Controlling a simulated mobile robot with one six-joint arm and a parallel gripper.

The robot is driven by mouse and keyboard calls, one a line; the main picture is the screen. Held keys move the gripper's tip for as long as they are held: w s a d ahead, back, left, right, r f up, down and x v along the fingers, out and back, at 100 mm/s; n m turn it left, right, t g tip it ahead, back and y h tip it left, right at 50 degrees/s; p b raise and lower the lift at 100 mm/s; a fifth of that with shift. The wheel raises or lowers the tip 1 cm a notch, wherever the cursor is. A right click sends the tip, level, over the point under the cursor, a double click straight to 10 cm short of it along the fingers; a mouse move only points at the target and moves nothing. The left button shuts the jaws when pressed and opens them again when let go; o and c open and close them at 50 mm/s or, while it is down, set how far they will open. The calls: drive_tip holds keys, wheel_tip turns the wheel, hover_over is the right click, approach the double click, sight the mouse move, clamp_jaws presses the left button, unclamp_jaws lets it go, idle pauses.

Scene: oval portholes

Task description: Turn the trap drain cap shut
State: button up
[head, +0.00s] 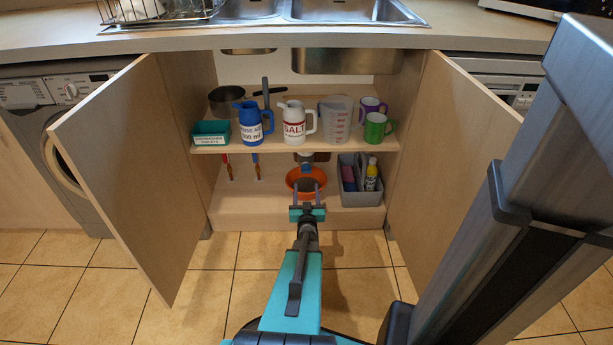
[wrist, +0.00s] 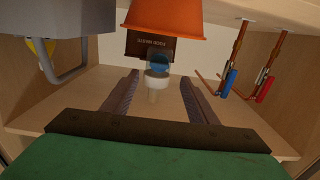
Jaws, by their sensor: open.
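The drain trap shows in the head view as a small white fitting (head: 304,157) under the shelf, above an orange bowl (head: 306,172). In the wrist view, which looks upside down, a blue piece (wrist: 158,62) and a white collar (wrist: 157,81) show beside the orange bowl (wrist: 165,20). I cannot tell for certain which piece is the cap. My gripper (head: 306,190) is open and empty at the cabinet's front, before the bowl. In the wrist view the fingers of my gripper (wrist: 160,78) lie on either side of the white collar, apparently short of it.
Red and blue valves (head: 257,165) hang at left. The shelf (head: 290,147) above holds jugs and mugs. Open doors (head: 130,170) flank the cabinet. A brown box (wrist: 150,45) is behind the trap.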

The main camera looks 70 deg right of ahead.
sight(306, 170)
drive_tip(key=b+x, duration=0.2)
drive_tip(key=x, duration=0.7)
drive_tip(key=shift+w+d, duration=0.1)
drive_tip(key=shift+d, duration=0.05)
drive_tip(key=c, duration=1)
drive_tip(key=shift+w+d, duration=0.15)
drive_tip(key=shift+a, duration=0.25)
